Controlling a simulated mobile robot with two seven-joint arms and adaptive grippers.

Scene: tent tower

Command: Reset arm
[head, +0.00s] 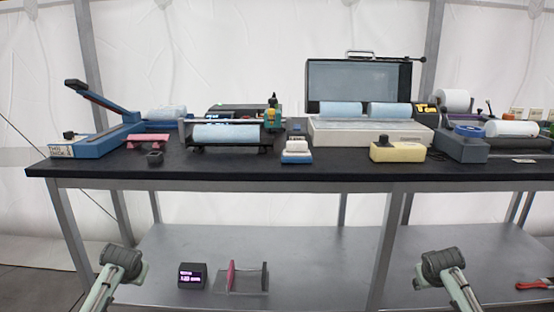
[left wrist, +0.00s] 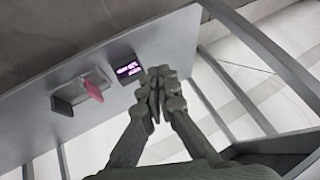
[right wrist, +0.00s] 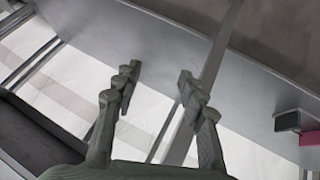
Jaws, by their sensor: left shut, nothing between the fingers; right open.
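My left gripper (head: 123,260) is low at the front left in the head view, below the dark tabletop's edge. In the left wrist view its fingers (left wrist: 157,88) are together with nothing between them. My right gripper (head: 441,263) is at a similar height at the front right. In the right wrist view its fingers (right wrist: 157,77) stand apart with empty space between them. Neither gripper appears to touch anything.
The black tabletop (head: 240,173) carries a blue lever device (head: 98,143), several pale rolls and an open case (head: 358,83). On the grey lower shelf (head: 320,255) are a small display box (head: 192,275) and a stand with a pink disc (head: 231,275). A red-handled tool (head: 535,284) lies at right.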

